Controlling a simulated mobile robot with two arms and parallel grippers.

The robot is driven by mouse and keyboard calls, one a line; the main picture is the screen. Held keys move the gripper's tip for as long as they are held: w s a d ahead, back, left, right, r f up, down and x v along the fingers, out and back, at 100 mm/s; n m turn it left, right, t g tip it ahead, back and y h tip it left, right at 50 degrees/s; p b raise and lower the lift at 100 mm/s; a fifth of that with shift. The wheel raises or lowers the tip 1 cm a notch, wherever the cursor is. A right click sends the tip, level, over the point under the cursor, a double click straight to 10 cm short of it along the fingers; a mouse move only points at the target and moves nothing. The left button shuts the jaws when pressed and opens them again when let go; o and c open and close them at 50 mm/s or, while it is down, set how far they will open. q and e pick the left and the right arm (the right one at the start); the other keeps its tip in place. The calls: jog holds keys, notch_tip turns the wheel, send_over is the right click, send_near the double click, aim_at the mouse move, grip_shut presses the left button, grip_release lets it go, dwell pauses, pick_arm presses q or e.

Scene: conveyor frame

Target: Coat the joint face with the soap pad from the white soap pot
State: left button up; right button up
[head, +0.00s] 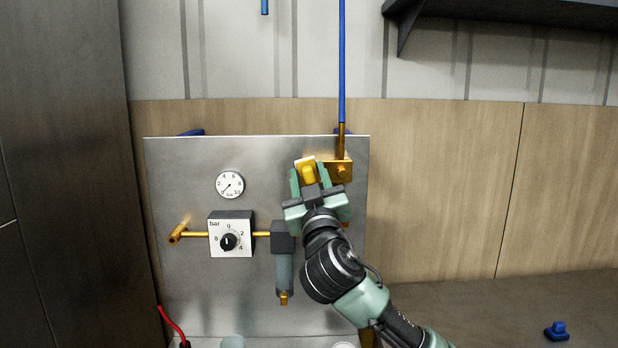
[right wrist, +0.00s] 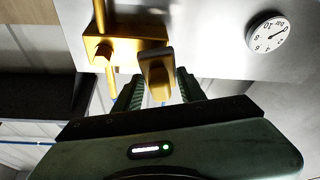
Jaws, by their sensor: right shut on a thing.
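My right gripper (head: 309,179) is shut on the soap pad (head: 308,173), a yellow block with a whitish face. The right wrist view also shows the pad (right wrist: 157,78) between the two green fingers (right wrist: 158,92). The pad is held up at the brass block (head: 342,170) on the upper right of the metal panel, just left of it in the head view. The brass block (right wrist: 140,52) is close beside the pad in the wrist view; I cannot tell whether they touch. Which surface is the joint face is unclear. My left gripper is out of view.
The metal panel (head: 190,290) carries a gauge (head: 230,185), a regulator dial (head: 230,240) and a grey cylinder (head: 284,268). A blue pipe (head: 342,60) rises from the brass block. A white round rim (head: 343,345) shows at the bottom edge. A small blue object (head: 556,331) lies right.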

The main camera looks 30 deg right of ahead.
jog(key=shift+w+d, duration=0.4)
jog(key=shift+w, duration=0.25)
jog(key=shift+d, duration=0.1)
